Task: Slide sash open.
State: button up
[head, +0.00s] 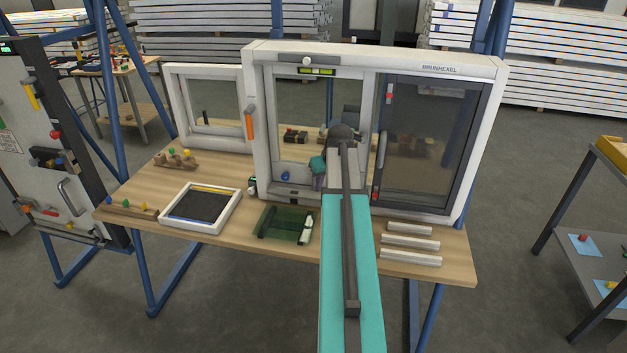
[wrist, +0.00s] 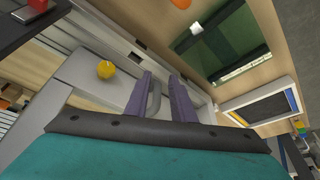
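The large white window frame (head: 262,120) stands upright on the workbench. A dark-framed tinted sash (head: 430,130) fills its right half, with red fittings on its left edge. The left half shows a clear opening or pane; I cannot tell which. Firm contact is not clear.
On the bench are a green tray (head: 275,226), a small framed screen (head: 200,208), white strips (head: 410,243) and a smaller white window (head: 175,100). An orange handle (head: 249,124) is on the left jamb.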

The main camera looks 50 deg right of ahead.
jog(key=shift+w+d+f+p, duration=0.55)
jog(key=shift+w+f+p, duration=0.15)
jog(key=shift+w, duration=0.6)
jog(key=shift+w+d+f+p, duration=0.6)
jog(key=shift+w+f, duration=0.25)
jog(key=shift+w, duration=0.5)
jog(key=shift+w+d+f+p, duration=0.5)
jog(key=shift+w+f+p, duration=0.2)
jog(key=shift+w, duration=0.6)
jog(key=shift+f, duration=0.1)
grip_shut()
